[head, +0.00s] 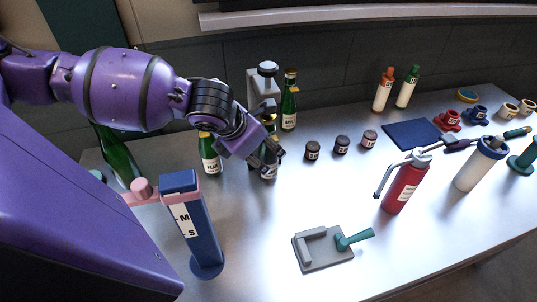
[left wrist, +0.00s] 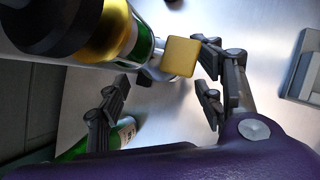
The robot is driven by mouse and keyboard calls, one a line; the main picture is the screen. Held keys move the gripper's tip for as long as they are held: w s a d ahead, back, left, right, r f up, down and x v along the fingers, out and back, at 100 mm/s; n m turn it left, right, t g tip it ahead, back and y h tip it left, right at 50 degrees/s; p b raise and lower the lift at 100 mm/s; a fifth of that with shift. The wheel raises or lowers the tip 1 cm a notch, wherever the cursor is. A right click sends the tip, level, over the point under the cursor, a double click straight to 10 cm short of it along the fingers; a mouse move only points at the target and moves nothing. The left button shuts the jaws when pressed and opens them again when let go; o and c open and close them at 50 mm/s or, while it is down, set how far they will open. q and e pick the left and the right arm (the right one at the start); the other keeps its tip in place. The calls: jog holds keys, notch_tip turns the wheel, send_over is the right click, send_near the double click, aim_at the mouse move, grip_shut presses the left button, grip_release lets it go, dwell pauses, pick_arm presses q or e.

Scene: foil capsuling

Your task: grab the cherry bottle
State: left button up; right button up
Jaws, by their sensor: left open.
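Three green bottles stand near my left gripper (head: 262,158). The left bottle (head: 210,160) has a label that seems to read PEAR. The back bottle (head: 289,108) stands upright by a grey stand; its label is too small to read surely. A third bottle (head: 269,172) is partly hidden behind my left gripper, so I cannot tell which one is cherry. In the left wrist view my open left gripper (left wrist: 160,97) has its fingers apart. Green glass (left wrist: 143,45) shows beyond them, and another green bottle with a white label (left wrist: 126,130) lies partly behind the left finger.
A grey stand (head: 265,82) rises behind the bottles. A blue post (head: 190,222), a grey plate with a green handle (head: 325,250) and a red bottle (head: 402,188) stand nearer. Open tabletop lies between them.

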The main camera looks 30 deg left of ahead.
aim_at(262, 151)
pick_arm(q)
jog(key=x, duration=0.3)
jog(key=shift+w+f, duration=0.25)
jog(key=shift+f, duration=0.1)
jog(key=shift+r, duration=0.1)
grip_shut()
